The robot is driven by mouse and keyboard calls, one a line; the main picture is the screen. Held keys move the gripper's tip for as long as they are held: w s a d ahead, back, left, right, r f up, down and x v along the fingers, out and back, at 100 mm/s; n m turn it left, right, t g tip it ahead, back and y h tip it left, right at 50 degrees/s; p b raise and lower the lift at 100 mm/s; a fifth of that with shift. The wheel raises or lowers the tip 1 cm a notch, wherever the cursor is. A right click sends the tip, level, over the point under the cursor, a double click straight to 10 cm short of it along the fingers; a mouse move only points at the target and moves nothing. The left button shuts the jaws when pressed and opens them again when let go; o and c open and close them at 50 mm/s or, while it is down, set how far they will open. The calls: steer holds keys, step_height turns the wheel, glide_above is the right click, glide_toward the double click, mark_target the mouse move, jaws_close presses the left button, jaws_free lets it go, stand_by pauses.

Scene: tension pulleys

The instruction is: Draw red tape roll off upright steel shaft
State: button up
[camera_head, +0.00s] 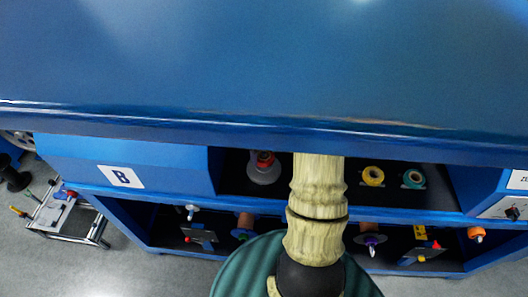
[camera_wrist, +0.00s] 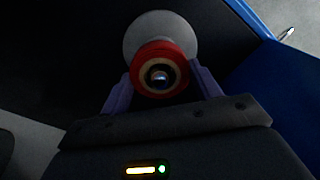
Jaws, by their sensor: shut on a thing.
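The red tape roll (camera_wrist: 138,66) shows in the wrist view, end-on, with a tan core. The steel shaft (camera_wrist: 159,77) shows as a bright round end inside the core, so the roll is around the shaft. A grey round base (camera_wrist: 160,28) lies behind the roll. My gripper (camera_wrist: 160,84) has its two purple fingers on either side of the roll, shut on it. In the head view the red roll (camera_head: 265,158) shows partly, above a grey base (camera_head: 263,174) on the upper shelf; my arm hides my gripper there.
A yellow roll (camera_head: 373,176) and a teal roll (camera_head: 413,179) sit on the same shelf to the right. The blue cabinet top (camera_head: 260,70) overhangs the shelf. A lower shelf holds several spools. A small metal cart (camera_head: 70,215) stands at left.

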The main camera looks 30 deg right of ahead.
stand_by(0.8)
steer(key=shift+r+p, duration=1.75)
steer(key=shift+r, duration=0.1)
steer(key=shift+r, duration=0.15)
